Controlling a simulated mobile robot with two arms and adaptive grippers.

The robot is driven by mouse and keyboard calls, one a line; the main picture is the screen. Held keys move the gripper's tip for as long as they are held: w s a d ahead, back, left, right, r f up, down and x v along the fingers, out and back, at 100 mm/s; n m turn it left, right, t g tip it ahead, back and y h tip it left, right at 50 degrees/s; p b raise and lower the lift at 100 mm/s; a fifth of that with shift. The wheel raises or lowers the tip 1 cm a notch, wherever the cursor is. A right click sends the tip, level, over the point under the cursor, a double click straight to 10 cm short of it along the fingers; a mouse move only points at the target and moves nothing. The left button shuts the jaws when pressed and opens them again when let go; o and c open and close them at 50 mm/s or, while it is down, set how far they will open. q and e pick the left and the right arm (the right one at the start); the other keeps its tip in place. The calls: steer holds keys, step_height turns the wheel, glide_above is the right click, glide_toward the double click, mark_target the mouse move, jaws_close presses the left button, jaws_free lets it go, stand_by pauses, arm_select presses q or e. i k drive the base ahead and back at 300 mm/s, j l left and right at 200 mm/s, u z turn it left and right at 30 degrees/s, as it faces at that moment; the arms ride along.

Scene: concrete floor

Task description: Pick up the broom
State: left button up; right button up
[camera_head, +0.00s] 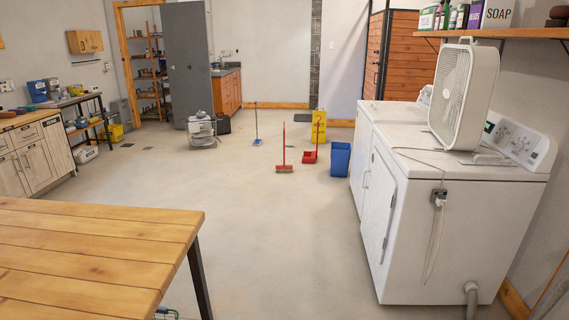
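A broom with a red handle (284,148) stands upright on the open concrete floor, its wide red and pale head resting on the floor. Another long-handled tool, grey-blue with a blue head (257,141), stands upright farther back to its left; I cannot tell if it is a broom or a mop. A red dustpan (310,157) with an upright handle is just to the right of the red broom. Neither of my grippers shows in the head view.
A wooden table (90,245) fills the near left. White washer and dryer machines (425,215) with a box fan (462,92) stand along the right. A blue bin (340,158) and yellow floor sign (318,127) are near the dustpan. The middle floor is clear.

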mark_target(280, 168)
steer(key=i+l+z, duration=0.1)
steer(key=i+l, duration=0.15)
steer(key=i, duration=0.4)
steer(key=i+l+z, duration=0.1)
steer(key=i, duration=0.6)
steer(key=i+l+z, duration=0.1)
steer(key=i, duration=0.6)
steer(key=i+u, duration=0.2)
steer(key=i, duration=0.95)
steer(key=i+u, duration=0.2)
steer(key=i, duration=1)
steer(key=i+l, duration=0.15)
steer(key=i, duration=0.65)
steer(key=i+l, duration=0.15)
steer(key=i, duration=0.6)
steer(key=i+l+z, duration=0.1)
steer(key=i, duration=0.7)
